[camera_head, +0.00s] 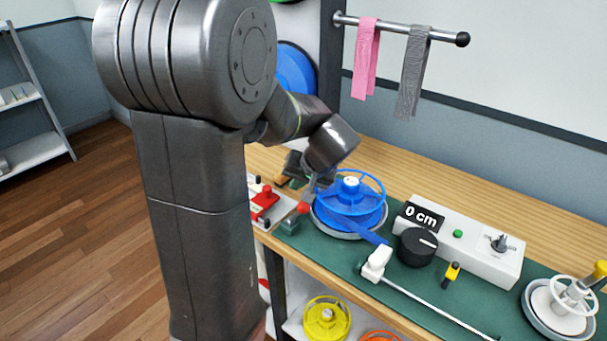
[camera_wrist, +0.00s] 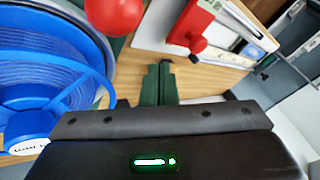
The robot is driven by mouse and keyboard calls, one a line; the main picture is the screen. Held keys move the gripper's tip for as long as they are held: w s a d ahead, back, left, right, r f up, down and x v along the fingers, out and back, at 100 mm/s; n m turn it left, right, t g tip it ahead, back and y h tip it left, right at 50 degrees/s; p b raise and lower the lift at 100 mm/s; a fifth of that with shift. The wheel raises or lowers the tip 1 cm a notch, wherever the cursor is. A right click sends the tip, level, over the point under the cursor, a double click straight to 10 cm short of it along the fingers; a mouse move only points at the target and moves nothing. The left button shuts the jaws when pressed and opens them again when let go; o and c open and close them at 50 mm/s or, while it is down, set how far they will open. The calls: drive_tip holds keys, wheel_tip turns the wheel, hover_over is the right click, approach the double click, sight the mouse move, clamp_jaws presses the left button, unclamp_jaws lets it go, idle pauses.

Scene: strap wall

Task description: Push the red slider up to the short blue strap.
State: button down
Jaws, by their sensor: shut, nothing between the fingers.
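The red slider (camera_head: 264,201) is a red block with a knob on a pale panel at the bench's left end, partly beside my arm in the head view. It also shows at the top of the wrist view (camera_wrist: 187,25), beyond my fingertips and apart from them. My gripper (camera_wrist: 160,70) is shut and empty, above the bench. A short blue strap (camera_head: 372,236) runs from the blue reel (camera_head: 350,213) toward a white clamp; I cannot tell whether it is the task's strap.
A red ball (camera_wrist: 115,12) is close by, left of the fingertips. The measuring box (camera_head: 462,242) reads 0 cm, with a black knob (camera_head: 417,247) in front. A metal rod and a white reel (camera_head: 558,308) lie to the right. Pink and grey straps hang from a rail behind.

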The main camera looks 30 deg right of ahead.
drive_tip(key=w+a+f, duration=0.2)
drive_tip(key=shift+w+p, duration=0.35)
drive_tip(key=shift+w+a+f, duration=0.15)
drive_tip(key=shift+w+a, duration=0.35)
drive_tip(key=shift+a, duration=0.15)
drive_tip(key=shift+w, duration=0.1)
drive_tip(key=w+a, duration=0.2)
drive_tip(key=w, duration=0.3)
drive_tip(key=w+a, duration=0.2)
drive_tip(key=w, duration=0.4)
drive_tip(key=w+a+p, duration=0.1)
drive_tip(key=w+a, duration=0.2)
drive_tip(key=w, duration=0.3)
drive_tip(key=shift+w+a, duration=0.1)
